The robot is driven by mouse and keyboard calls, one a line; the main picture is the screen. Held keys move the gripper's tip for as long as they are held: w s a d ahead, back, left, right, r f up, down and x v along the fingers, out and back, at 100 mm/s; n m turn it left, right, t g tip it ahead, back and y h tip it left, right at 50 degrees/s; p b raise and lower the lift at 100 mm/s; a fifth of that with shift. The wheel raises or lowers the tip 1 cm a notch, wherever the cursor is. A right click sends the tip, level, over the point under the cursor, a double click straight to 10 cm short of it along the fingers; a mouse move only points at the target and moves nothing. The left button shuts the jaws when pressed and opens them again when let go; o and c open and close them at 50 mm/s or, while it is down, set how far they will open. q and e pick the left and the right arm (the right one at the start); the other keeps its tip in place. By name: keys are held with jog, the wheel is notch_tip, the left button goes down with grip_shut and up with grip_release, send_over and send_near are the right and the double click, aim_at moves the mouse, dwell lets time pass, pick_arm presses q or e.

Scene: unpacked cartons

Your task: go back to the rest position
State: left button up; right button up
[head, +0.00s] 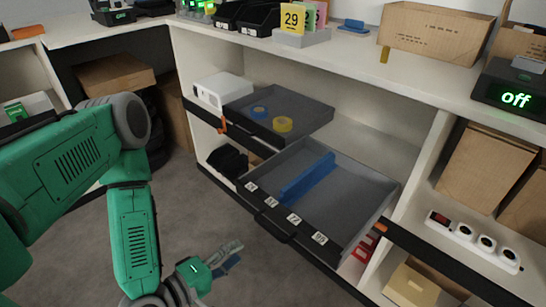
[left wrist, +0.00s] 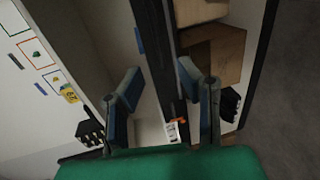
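My left gripper (head: 225,258) hangs at the lower middle of the head view, at the end of my green arm. It is over the grey floor, in front of the open drawer and apart from it. In the left wrist view its two blue-padded fingers (left wrist: 160,72) stand well apart with nothing held between them. My right gripper is in neither view.
An open grey drawer (head: 345,190) with a blue divider (head: 306,178) juts out. Above it, a pulled-out tray (head: 312,112) holds blue and yellow tape rolls. The white counter (head: 350,55) carries cartons and black bins. The floor (head: 200,215) before the drawer is clear.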

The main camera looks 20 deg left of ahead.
pick_arm(q)
jog(key=s+d+f+m+g+p, duration=0.1)
jog(key=s+d+m+g+p, duration=0.2)
jog(key=s+m+g+p, duration=0.25)
jog(key=s+a+r+m+g+y+p, duration=0.3)
jog(key=s+a+m+g+y+p, duration=0.1)
jog(key=s+m+g, duration=0.4)
jog(key=s+a+m+y, duration=0.1)
jog(key=a, duration=0.1)
jog(key=shift+a, duration=0.4)
jog(key=shift+f+g, duration=0.1)
jog(key=shift+g, duration=0.15)
